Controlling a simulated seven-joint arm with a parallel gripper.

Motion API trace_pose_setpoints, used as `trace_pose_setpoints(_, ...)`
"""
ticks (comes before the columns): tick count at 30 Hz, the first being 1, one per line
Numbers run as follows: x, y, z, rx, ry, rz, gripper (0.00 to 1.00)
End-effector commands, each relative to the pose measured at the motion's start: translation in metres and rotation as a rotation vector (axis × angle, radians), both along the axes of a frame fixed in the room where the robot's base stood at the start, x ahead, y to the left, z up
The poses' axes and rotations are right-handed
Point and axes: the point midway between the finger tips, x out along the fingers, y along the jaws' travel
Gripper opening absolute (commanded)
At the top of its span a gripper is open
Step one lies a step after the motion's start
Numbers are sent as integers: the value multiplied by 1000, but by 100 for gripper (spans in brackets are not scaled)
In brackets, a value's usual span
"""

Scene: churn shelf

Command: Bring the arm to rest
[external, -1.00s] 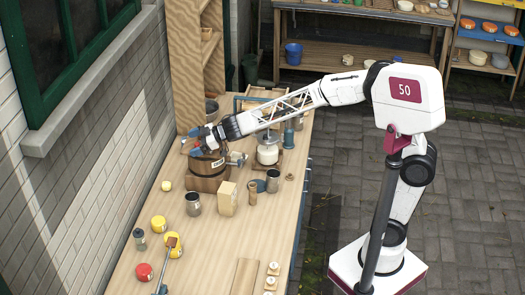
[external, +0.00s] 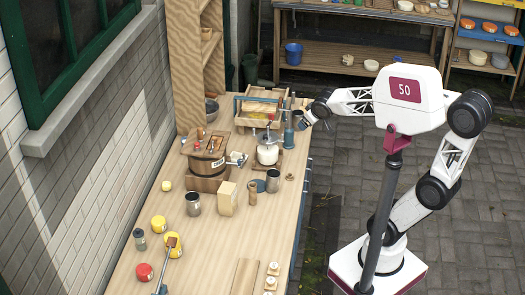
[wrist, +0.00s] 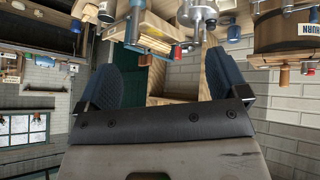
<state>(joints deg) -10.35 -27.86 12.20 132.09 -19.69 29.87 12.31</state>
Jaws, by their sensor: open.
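My gripper (external: 306,119) is at the far right edge of the wooden bench (external: 215,250), close to a blue-grey cylinder (external: 288,138). I cannot tell whether they touch.
A wooden crate with a blue handle (external: 262,105) and a white jar with a metal top (external: 268,150) stand near the gripper. Metal cups (external: 193,204), a wooden block (external: 228,199) and yellow rounds (external: 158,223) are nearer the front.

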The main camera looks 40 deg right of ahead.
Motion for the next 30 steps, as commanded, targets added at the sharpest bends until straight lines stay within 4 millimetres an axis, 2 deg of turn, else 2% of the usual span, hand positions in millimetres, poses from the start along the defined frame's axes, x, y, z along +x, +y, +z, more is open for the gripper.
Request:
trace_pose_setpoints(1,-21,-15,-3,8,38,-37,92)
trace_pose_setpoints(6,-92,-46,-21,53,192,-135,92)
trace_pose_setpoints(9,-127,-56,-30,88,269,-170,92)
trace_pose_setpoints(13,-161,-60,-40,127,341,-197,92)
trace_pose_setpoints(18,-180,-61,-45,153,384,-209,92)
trace_pose_setpoints(30,-181,-61,-45,154,389,-209,92)
